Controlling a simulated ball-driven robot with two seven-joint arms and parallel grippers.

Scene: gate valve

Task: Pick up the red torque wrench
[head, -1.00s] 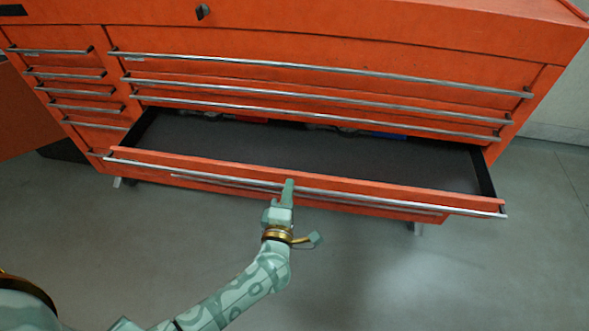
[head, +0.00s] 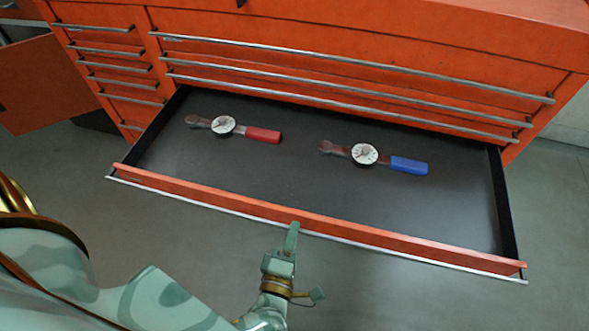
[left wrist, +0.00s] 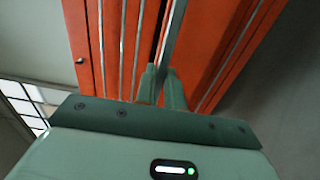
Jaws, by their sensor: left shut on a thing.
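The red-handled torque wrench (head: 236,128) lies in the open drawer (head: 300,180), left of its middle, with a round dial and its head to the left. A blue-handled torque wrench (head: 376,158) lies to its right in the same drawer. My left gripper (head: 292,235) is at the drawer's front edge, shut on the silver drawer handle (head: 390,249). In the left wrist view the two fingers (left wrist: 162,85) close around the handle bar (left wrist: 172,42). My right gripper is not in view.
The orange tool cabinet (head: 330,40) stands behind the drawer, with several shut drawers and long silver handles above it. An orange panel (head: 45,82) stands at the left. Grey floor is clear in front at the right.

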